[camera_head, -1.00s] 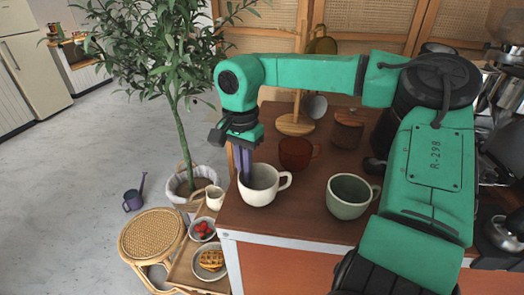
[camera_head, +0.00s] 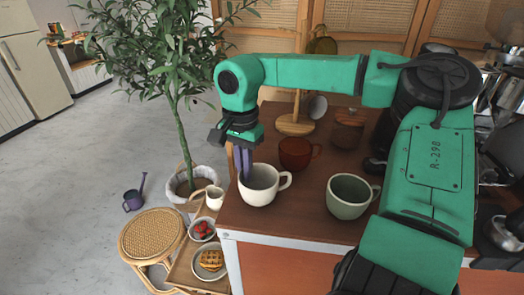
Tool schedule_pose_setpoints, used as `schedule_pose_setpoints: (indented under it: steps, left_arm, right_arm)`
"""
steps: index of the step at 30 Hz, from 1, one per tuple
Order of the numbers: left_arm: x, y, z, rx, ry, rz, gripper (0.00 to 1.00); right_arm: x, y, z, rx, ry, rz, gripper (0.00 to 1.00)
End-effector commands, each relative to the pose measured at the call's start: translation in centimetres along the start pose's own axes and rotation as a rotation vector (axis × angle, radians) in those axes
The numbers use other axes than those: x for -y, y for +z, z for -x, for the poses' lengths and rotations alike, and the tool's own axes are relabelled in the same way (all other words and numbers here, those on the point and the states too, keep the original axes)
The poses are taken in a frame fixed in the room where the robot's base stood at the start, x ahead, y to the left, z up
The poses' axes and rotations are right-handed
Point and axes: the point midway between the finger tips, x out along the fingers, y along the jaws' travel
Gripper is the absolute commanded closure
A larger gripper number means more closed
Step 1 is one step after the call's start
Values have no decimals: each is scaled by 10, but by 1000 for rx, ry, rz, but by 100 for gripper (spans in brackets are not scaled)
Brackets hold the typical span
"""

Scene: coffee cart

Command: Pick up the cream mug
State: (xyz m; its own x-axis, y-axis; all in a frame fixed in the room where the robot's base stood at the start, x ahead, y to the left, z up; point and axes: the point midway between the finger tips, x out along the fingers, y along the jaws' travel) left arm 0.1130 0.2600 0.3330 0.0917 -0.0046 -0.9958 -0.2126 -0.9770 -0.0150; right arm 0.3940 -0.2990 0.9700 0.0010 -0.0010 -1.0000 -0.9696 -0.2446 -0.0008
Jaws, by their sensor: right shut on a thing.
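The cream mug (camera_head: 260,191) stands upright at the left front of the brown cart top (camera_head: 290,226), its handle pointing right. My right gripper (camera_head: 243,172) comes down from above onto the mug's left wall. Its fingers are shut on that wall near the rim; the finger inside the mug is partly hidden. The mug appears to rest on the cart top. My left gripper is not in view.
A green mug (camera_head: 348,197) stands to the right and a red-brown mug (camera_head: 297,154) behind. A wooden mug stand (camera_head: 296,126) and a wooden canister (camera_head: 347,129) are farther back. A low tray with plates, a rattan stool (camera_head: 150,236) and a potted plant (camera_head: 190,183) are left.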

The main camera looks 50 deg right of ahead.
Motion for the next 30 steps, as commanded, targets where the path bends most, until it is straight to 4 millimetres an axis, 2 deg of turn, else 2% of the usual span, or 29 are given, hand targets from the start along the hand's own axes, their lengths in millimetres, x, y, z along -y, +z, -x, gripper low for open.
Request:
schedule_pose_setpoints:
  steps: [10,14,18,21,24,30]
  left_arm:
    - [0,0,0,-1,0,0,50]
    - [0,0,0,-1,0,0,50]
    - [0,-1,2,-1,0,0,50]
    - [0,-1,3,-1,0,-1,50]
    - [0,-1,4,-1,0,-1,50]
    - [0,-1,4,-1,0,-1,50]
  right_arm:
    - [0,-1,4,-2,-2,0,100]
    - [1,0,28,-4,-5,-1,100]
    - [1,-1,67,-4,-3,-1,100]
    - [1,0,88,-3,-3,-1,100]
    - [1,0,99,-1,-2,0,100]
    - [0,0,101,0,-1,1,100]
